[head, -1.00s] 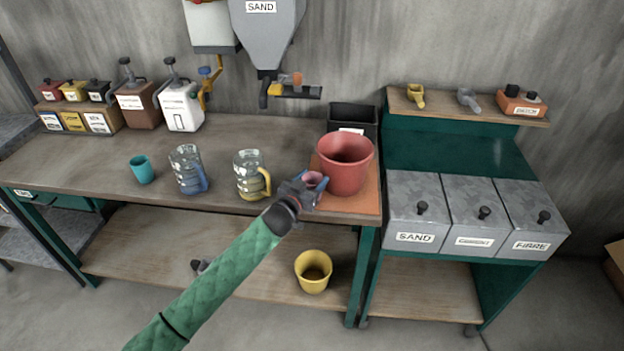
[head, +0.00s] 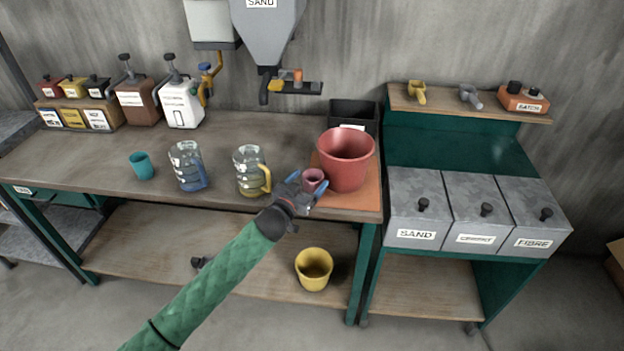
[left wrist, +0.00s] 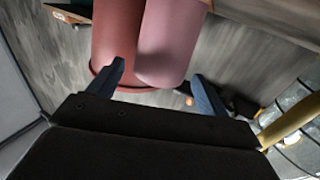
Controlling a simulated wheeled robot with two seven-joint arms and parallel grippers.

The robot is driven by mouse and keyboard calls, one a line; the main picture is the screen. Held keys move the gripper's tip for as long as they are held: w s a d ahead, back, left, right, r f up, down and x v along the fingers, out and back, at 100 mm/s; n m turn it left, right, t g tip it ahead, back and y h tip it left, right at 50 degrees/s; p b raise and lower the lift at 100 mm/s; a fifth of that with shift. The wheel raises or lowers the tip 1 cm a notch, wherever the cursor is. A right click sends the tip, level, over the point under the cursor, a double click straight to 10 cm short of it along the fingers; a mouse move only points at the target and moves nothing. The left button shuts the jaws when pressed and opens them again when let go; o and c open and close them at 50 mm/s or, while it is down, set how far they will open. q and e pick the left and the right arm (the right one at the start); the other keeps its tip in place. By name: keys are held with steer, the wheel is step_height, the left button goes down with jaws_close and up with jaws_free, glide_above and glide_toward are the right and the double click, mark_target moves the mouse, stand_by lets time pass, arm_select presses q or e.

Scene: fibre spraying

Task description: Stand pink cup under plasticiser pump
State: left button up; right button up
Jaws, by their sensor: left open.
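The pink cup (head: 313,178) stands upright near the front edge of the bench, just left of the red bucket. In the left wrist view, the pink cup (left wrist: 168,45) lies between the two blue fingers. My left gripper (head: 306,186) is open, with one finger on each side of the cup; the left wrist view shows gaps beside it. A brown container (head: 138,103) and a white container (head: 182,106), both with dark pump tops, stand at the back left. Their labels are too small to read, so I cannot tell which is plasticiser. My right gripper is out of view.
The red bucket (head: 346,162) stands close beside the cup. Two glass jugs, with a yellow handle (head: 252,172) and a blue handle (head: 188,167), and a teal cup (head: 141,166) stand to the left. Bare bench (head: 110,150) lies before the pump containers.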

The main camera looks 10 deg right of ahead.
arm_select(q)
steer(key=b+v, duration=0.2)
steer(key=v, duration=0.7)
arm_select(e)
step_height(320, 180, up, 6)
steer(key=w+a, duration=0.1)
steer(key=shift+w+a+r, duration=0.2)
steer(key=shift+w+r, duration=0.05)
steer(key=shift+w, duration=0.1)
